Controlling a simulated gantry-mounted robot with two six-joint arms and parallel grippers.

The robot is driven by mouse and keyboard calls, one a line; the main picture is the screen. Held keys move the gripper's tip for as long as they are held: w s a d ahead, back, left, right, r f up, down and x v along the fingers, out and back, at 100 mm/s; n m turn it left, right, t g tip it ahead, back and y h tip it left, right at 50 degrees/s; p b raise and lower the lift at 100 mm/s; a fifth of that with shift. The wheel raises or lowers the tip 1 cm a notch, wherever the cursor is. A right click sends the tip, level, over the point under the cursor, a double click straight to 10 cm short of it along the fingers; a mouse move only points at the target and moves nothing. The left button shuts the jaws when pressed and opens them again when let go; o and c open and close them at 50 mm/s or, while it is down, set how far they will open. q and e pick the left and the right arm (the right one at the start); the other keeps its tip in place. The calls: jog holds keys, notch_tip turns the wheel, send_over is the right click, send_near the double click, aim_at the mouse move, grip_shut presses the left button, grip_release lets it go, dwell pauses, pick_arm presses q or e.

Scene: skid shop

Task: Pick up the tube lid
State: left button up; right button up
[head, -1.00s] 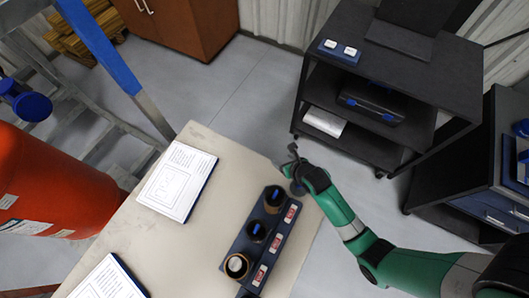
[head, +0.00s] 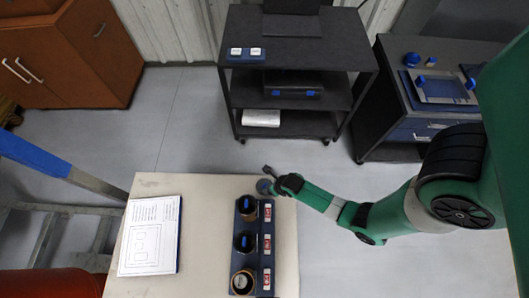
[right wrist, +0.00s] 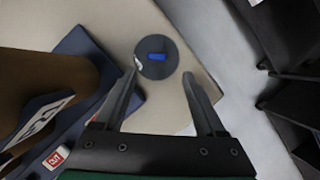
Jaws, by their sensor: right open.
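The tube lid (right wrist: 152,66) is a dark grey disc with a blue bar on top, lying on the tabletop in the right wrist view. It also shows as a small grey disc (head: 263,187) by the table's far right corner in the head view. My right gripper (right wrist: 160,80) is open, one finger towards each side of the lid, nothing between them. It also shows in the head view (head: 268,178). Whether its fingers touch the lid cannot be told. My left gripper is not in view.
A dark blue rack (head: 256,228) with brown tubes and red-white labels stands close left of the lid. Two tubes show blue bars on top; the nearest shows none. A white sheet (head: 151,235) lies on the cream table (head: 197,230). A black cart (head: 295,78) stands behind.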

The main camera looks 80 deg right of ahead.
aim_at(266, 186)
jog(key=b+x, duration=0.1)
jog(key=x, duration=0.1)
jog(key=b+x, duration=0.1)
jog(key=x, duration=0.2)
jog(key=shift+w+b, duration=0.35)
jog(key=shift+b, duration=0.05)
grip_shut()
